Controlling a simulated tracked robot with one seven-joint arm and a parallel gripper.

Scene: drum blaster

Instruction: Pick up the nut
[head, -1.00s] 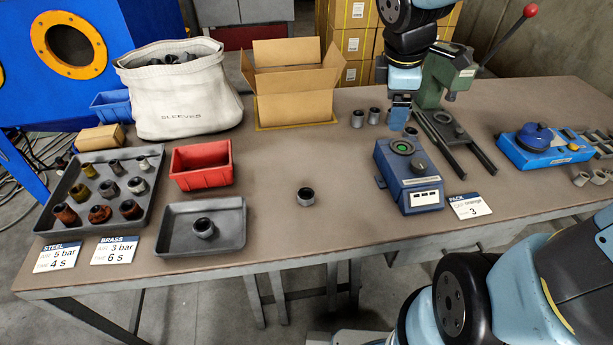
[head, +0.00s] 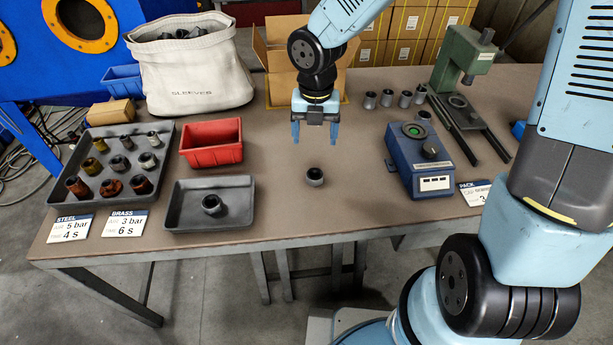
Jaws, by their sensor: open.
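A dark grey ring-like part, which may be the nut (head: 314,177), stands alone on the bare table. A similar dark part (head: 212,204) sits in the shallow grey tray (head: 180,222) to its left; which of them is the nut I cannot tell for sure. My gripper (head: 314,138) points down with its two blue fingers apart and nothing between them. In the picture it is just above the lone part, apart from it.
A grey tray of rusty, brass and grey parts (head: 66,172), a red bin (head: 211,160), a white sleeves bag (head: 190,75) and an open carton (head: 277,45) stand left and behind. Right are several grey rings (head: 405,98), a blue tester (head: 420,185) and a green press (head: 462,60).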

